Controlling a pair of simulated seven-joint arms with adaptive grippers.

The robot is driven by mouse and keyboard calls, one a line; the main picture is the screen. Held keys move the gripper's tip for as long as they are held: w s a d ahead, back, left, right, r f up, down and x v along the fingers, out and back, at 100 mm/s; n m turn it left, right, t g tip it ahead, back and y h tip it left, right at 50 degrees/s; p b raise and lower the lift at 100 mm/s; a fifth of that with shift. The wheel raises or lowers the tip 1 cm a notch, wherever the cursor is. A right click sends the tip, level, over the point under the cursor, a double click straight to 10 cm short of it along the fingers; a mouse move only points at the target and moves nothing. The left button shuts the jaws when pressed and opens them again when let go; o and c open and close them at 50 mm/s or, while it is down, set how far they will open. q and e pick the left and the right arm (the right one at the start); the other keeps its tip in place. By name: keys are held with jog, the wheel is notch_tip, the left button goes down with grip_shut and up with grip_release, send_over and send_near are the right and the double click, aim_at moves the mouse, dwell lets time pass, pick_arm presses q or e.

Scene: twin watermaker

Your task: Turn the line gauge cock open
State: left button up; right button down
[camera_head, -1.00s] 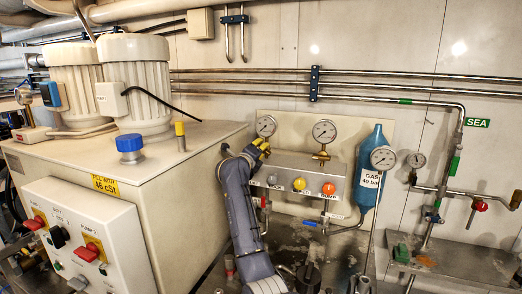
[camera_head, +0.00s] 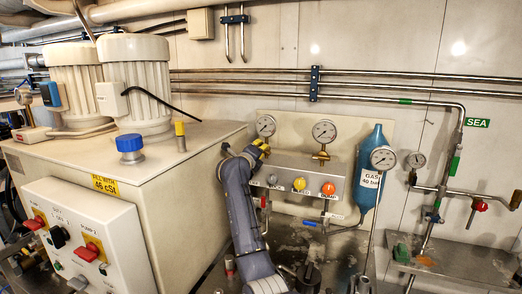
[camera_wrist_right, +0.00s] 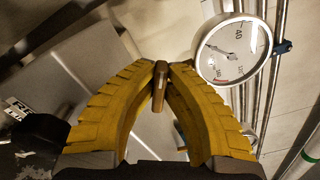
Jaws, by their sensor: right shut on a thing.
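My right gripper (camera_head: 260,146) reaches up to the left end of the grey valve block, just below the leftmost gauge (camera_head: 266,126). In the right wrist view its yellow fingers (camera_wrist_right: 160,75) are shut on a small brown cock handle (camera_wrist_right: 159,92), which sits between the fingertips. The handle's long side runs roughly up and down in that view. A white-faced gauge (camera_wrist_right: 232,50) is close beside the right finger. In the head view the cock is hidden by the gripper. My left gripper is not in view.
The cream tank cabinet (camera_head: 190,190) is close left of my arm.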

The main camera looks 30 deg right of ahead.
jog(key=m, duration=0.6)
jog(key=shift+s+d+r, duration=0.15)
jog(key=shift+s+r, duration=0.05)
jog(key=m, duration=0.5)
jog(key=shift+s+d+r+m, duration=0.1)
jog(key=shift+s+d+m, duration=0.1)
jog(key=shift+m, duration=0.5)
jog(key=c, duration=1.7)
grip_release()
jog(key=v, duration=1.2)
